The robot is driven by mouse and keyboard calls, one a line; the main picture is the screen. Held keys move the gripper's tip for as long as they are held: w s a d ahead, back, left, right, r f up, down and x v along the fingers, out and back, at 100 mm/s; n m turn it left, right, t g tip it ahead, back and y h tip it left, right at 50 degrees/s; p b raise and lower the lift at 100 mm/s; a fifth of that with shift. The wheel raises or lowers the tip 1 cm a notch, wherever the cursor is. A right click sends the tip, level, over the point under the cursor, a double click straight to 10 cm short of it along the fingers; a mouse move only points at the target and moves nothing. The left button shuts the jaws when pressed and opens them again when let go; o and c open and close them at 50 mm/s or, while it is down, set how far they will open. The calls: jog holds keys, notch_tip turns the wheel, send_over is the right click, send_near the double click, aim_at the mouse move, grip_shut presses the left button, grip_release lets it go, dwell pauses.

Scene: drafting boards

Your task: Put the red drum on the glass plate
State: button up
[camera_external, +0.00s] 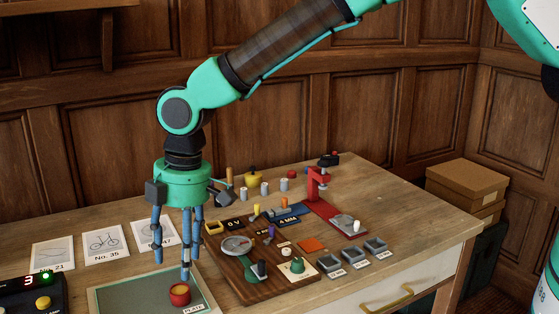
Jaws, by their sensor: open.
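One fingertip hangs just above and behind the drum in the picture. I cannot tell whether it touches the drum.
Right of the plate is a wooden board (293,287) with a dial and several small parts. Beyond stand a red clamp stand (318,190), grey trays (352,257) and small cylinders. Picture cards (104,243) and a black display box (30,294) lie left. The table's right end is clear.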

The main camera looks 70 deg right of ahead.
jog(key=shift+s+d+r+p, duration=0.15)
jog(key=shift+r+p, duration=0.1)
jog(key=shift+r, duration=1)
jog(key=shift+s+d+r+p, duration=0.1)
jog(key=shift+s+r+p, duration=0.1)
jog(key=shift+r, duration=1.05)
jog(key=shift+r, duration=0.1)
jog(key=s+d+r+m+t, duration=0.15)
jog(key=s+d+r, duration=0.45)
jog(key=s+r, duration=0.7)
jog(key=s+d+r+m+t, duration=0.1)
jog(key=s+d+r+m, duration=0.3)
jog(key=s+r, duration=0.85)
jog(key=s+d+r, duration=0.3)
jog(key=s, duration=0.5)
jog(key=s+d+r, duration=0.3)
jog(key=s, duration=0.4)
jog(key=s+d+f+m+t, duration=0.1)
jog(key=s+f, duration=0.1)
jog(key=s, duration=0.6)
jog(key=s+d+f+m+t+h, duration=0.1)
jog(key=s+m, duration=0.1)
jog(key=s, duration=0.7)
jog(key=shift+d+f, duration=0.35)
